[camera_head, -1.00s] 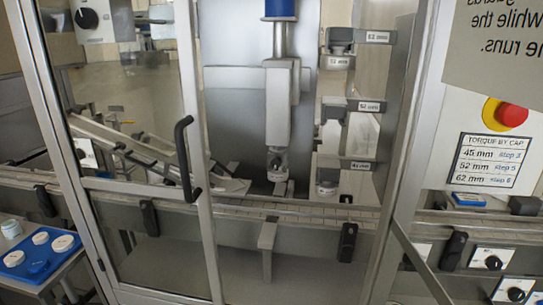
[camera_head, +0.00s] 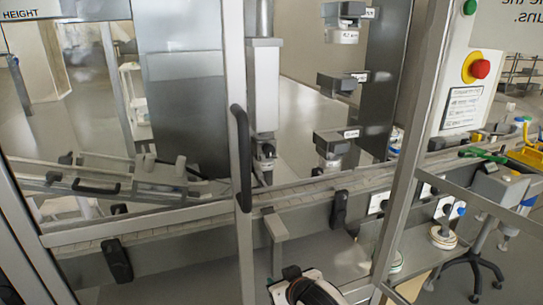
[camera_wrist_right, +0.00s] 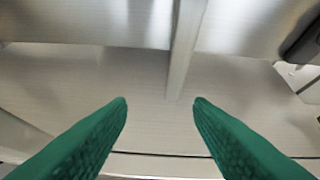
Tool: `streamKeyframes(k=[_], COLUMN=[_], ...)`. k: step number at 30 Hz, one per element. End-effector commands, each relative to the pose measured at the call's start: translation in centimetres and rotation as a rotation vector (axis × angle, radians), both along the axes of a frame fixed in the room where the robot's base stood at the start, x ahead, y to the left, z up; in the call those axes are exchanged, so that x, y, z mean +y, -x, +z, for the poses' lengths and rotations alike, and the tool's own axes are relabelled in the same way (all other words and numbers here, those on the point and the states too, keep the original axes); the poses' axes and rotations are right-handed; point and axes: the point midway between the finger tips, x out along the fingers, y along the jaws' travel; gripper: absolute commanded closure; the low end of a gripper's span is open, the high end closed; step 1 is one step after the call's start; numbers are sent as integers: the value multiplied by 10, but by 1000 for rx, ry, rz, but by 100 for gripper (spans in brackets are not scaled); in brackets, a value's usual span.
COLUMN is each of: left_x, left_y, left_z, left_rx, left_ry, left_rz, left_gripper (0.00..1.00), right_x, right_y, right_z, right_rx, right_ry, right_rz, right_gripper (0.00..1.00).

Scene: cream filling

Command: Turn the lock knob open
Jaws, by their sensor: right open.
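Small knobs on white plates sit under the conveyor at the right in the head view, one plate (camera_head: 378,203) left of the frame post and one knob (camera_head: 447,208) right of it. I cannot tell which knob is the lock knob. My right gripper shows as a white and black part (camera_head: 300,288) at the bottom of the head view, in front of the machine. In the right wrist view its two green fingers (camera_wrist_right: 160,103) are apart with nothing between them, facing bare grey metal. No knob shows between them. My left gripper is not in view.
A glazed door with a black handle (camera_head: 241,158) stands in front of the conveyor (camera_head: 300,194). A red stop button (camera_head: 480,69) is on the right panel. A side table at the right holds a grey box (camera_head: 500,184) and a yellow container.

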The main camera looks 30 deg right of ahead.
Motion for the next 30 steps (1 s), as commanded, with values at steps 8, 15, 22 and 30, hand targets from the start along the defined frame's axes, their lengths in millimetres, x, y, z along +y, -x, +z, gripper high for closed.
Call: streamKeyframes(k=[8, 15, 22, 30], left_x=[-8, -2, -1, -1], left_y=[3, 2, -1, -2], left_z=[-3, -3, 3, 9], left_rx=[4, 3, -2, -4], left_ry=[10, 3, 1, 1], left_rz=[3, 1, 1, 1], left_gripper=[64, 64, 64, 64], right_x=[-33, -38, -47, -59], right_y=[-39, -38, -71, -123], right_z=[187, 254, 256, 255], right_rx=[-498, -678, -678, -677], right_ry=[-56, -100, -102, -101], right_rz=[-85, -91, -94, -94], right_gripper=[53, 53, 53, 53])
